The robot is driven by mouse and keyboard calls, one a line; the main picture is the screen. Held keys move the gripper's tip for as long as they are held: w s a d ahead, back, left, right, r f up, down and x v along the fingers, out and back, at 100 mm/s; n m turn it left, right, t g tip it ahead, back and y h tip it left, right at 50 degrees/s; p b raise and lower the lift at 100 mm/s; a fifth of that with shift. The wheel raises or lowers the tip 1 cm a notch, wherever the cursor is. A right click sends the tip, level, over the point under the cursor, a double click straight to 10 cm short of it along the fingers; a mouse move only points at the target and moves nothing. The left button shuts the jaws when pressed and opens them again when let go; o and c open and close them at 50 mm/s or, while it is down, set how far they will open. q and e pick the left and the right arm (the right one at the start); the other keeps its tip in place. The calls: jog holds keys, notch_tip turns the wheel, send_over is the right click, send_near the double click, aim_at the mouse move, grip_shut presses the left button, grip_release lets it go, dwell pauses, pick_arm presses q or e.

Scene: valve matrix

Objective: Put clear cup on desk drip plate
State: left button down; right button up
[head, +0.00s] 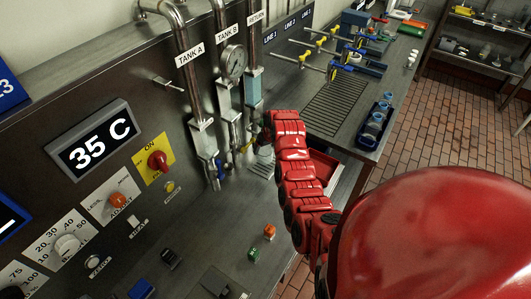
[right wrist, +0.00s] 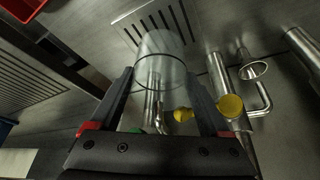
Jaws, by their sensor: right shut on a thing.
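A clear cup (right wrist: 160,62) sits between the two fingers of my right gripper (right wrist: 160,78) in the right wrist view. The fingers are shut on its sides, and pipes show through it. In the head view my right gripper (head: 262,141) is by the tank pipes, mostly hidden by my red arm, and the cup cannot be made out. A small slotted drip plate (head: 263,166) lies below it; a slotted plate (right wrist: 152,22) also shows beyond the cup in the wrist view. A larger slotted drip plate (head: 336,107) is set in the desk farther back. My left gripper is out of view.
Metal pipes with yellow and blue valve handles stand beside the gripper, with a pressure gauge (head: 233,62) above. A red bin (head: 325,167) is right of the arm. A blue tray of cups (head: 375,125) stands on the back desk's right edge.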

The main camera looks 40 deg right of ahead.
notch_tip(320, 180, down, 2)
jog(key=shift+f, duration=0.25)
jog(key=shift+f, duration=0.1)
jog(key=shift+f+b, duration=0.15)
jog(key=shift+b, duration=0.15)
jog(key=o, duration=1.2)
jog(key=shift+c, duration=0.2)
jog(key=shift+r+p, duration=0.4)
jog(key=shift+r, duration=0.05)
jog(key=p+v, duration=0.3)
jog(key=v, duration=0.8)
jog(key=shift+s+r, duration=0.2)
jog(key=shift+r, duration=0.05)
